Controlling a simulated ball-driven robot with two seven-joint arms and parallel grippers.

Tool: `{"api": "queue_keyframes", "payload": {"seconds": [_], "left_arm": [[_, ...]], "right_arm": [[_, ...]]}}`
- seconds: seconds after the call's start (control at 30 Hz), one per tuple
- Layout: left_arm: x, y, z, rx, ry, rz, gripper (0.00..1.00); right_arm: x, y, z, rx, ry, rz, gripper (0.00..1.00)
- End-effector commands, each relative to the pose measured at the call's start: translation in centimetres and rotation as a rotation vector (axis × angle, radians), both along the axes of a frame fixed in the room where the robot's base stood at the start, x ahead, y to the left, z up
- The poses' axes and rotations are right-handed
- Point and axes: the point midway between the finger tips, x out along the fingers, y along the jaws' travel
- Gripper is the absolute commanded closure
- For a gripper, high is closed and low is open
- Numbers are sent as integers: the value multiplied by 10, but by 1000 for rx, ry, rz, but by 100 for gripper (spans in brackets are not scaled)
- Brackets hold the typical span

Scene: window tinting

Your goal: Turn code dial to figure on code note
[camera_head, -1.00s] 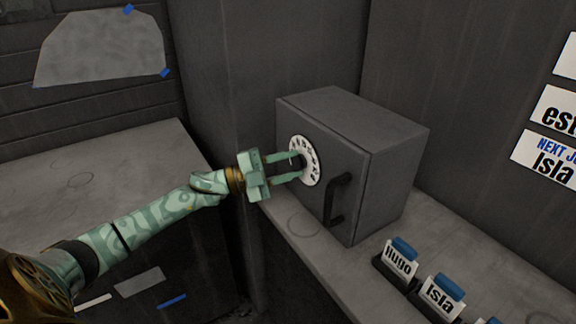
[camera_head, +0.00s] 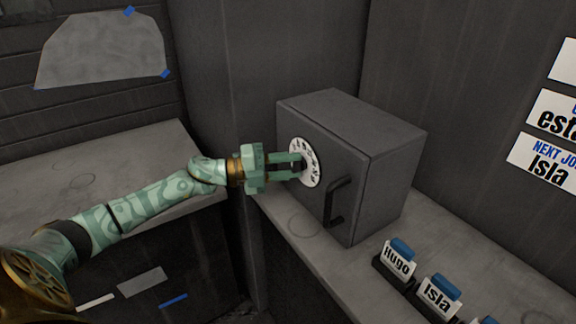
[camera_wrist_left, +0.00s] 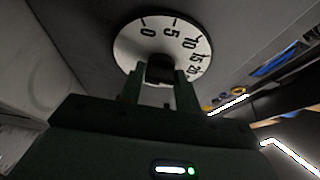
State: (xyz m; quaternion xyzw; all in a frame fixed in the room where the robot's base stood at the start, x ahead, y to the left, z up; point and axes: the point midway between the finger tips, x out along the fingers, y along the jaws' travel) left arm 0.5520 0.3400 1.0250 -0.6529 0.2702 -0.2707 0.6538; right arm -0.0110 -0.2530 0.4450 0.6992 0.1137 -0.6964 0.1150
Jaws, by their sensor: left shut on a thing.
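The code dial (camera_head: 310,171) is a white disc with black figures on the front of a grey safe (camera_head: 350,150). In the left wrist view the dial (camera_wrist_left: 137,47) shows 0, 5, 10, 15 and 20 along its upper and right edge. My left gripper (camera_head: 301,165) is shut on the dial's dark knob (camera_wrist_left: 160,67), its two fingers on either side. The lower part of the dial is hidden by the gripper. I cannot pick out a code note with a figure in these views. My right gripper is not in view.
The safe has a dark handle (camera_head: 337,202) close to the right of the dial. Name cards, Hugo (camera_head: 398,263) and Isla (camera_head: 437,297), stand on the shelf (camera_head: 300,222) in front. Signs (camera_head: 548,160) hang on the right wall. A film sheet (camera_head: 100,48) hangs at the left.

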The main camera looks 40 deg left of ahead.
Motion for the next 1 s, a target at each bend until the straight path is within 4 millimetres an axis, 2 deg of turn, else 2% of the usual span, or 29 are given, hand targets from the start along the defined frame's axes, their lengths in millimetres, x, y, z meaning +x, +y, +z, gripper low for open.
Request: {"api": "queue_keyframes", "payload": {"seconds": [0.27,0.3,0.37,0.73,0.87,1.0], "left_arm": [[0,-1,-2,0,3,-1,90],[0,-1,-2,0,3,-1,59],[0,-1,-2,0,3,-1,45],[-5,5,-1,-1,4,0,45],[-21,20,-2,0,7,1,45],[-48,47,-1,2,8,2,45]], "right_arm": [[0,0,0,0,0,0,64],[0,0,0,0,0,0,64],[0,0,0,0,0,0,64],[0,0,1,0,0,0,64],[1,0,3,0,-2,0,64],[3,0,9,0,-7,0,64]]}}
